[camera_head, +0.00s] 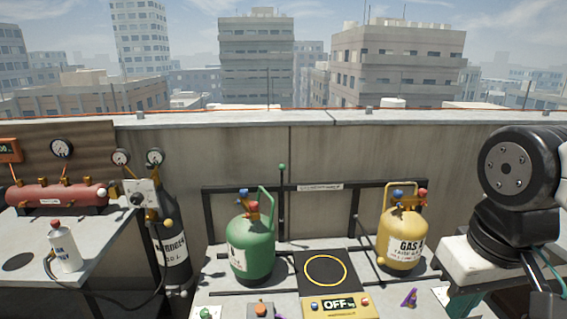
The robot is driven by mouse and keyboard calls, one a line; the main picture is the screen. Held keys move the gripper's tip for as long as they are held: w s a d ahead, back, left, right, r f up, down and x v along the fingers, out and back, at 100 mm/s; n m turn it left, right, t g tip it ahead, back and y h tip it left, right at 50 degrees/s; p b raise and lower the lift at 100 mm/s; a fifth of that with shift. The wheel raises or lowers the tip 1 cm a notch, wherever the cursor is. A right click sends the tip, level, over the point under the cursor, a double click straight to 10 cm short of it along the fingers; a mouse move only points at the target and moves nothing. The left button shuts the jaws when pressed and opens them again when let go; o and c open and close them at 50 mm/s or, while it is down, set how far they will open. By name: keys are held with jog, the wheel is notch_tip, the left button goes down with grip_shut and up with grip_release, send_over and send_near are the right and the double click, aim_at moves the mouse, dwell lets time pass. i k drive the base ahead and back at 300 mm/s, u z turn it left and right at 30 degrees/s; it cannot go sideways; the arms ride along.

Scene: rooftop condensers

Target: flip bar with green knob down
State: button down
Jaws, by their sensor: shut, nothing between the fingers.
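A thin dark bar (281,205) stands upright behind the bench, with a small green knob (281,167) at its top. It rises beside a black frame, between the green gas cylinder (256,250) and the yellow gas cylinder (400,243). The foot of the bar is low near the bench's back, and its pivot is too small to tell. Black parts of my arm show at the right edge, but my gripper is out of view.
A scale (338,307) reading OFF, with a dark plate, sits between the cylinders. Purple and green small items lie at the front. A side bench (25,235) at left holds a red cylinder (58,195) and a white bottle (65,248). A concrete parapet (250,150) runs behind.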

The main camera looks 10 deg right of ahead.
aim_at(282, 167)
jog(key=k, duration=0.65)
jog(key=u, duration=0.55)
jog(key=i, duration=1.85)
jog(key=z, duration=0.6)
